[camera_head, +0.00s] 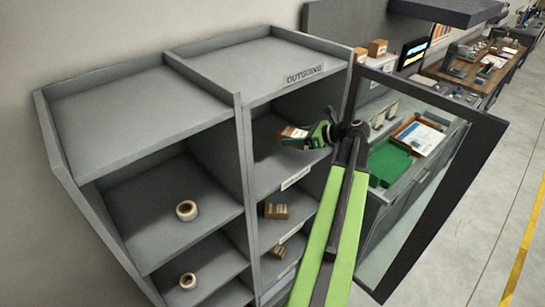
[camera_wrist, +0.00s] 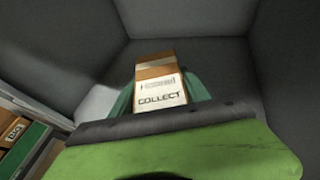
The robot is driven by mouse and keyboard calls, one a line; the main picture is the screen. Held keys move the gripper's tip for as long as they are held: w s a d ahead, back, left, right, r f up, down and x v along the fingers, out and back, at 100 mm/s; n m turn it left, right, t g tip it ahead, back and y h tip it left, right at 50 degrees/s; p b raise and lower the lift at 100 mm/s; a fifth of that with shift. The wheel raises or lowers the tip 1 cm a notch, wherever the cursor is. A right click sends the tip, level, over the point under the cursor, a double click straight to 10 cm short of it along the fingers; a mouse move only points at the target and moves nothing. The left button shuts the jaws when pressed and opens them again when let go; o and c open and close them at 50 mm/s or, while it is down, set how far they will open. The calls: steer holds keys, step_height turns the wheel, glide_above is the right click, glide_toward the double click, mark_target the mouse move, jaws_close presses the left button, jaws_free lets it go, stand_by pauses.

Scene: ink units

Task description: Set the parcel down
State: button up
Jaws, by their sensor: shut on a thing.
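The parcel (camera_wrist: 160,72) is a small brown box with a white label reading COLLECT. My gripper (camera_head: 308,136) is shut on it in the head view, at the upper right compartment of the grey shelf unit (camera_head: 240,120), below the OUTGOING sign (camera_head: 305,75). In the head view the parcel (camera_head: 292,133) sticks out of the jaws to the left, over the compartment's floor. In the wrist view dark grey compartment walls surround it. I cannot tell whether its underside touches the shelf. The jaws partly hide its near end.
Lower right compartments hold small brown boxes (camera_head: 276,211). Left compartments hold tape rolls (camera_head: 187,210). A dark-framed glass panel (camera_head: 425,200) stands close to the right of my arm.

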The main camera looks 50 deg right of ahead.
steer(key=b, duration=0.2)
glide_above(277, 157)
steer(key=f, duration=0.3)
steer(key=shift+s+d+f, duration=0.1)
steer(key=shift+d+f, duration=0.15)
steer(key=shift+f, duration=0.1)
steer(key=shift+w+a, duration=0.2)
step_height(277, 157, down, 4)
steer(key=b, duration=0.4)
steer(key=shift+f+b, duration=0.15)
steer(key=shift+b, duration=0.2)
steer(key=shift+r, duration=0.25)
steer(key=shift+f, duration=0.2)
steer(key=o, duration=1.6)
steer(key=shift+r, duration=0.1)
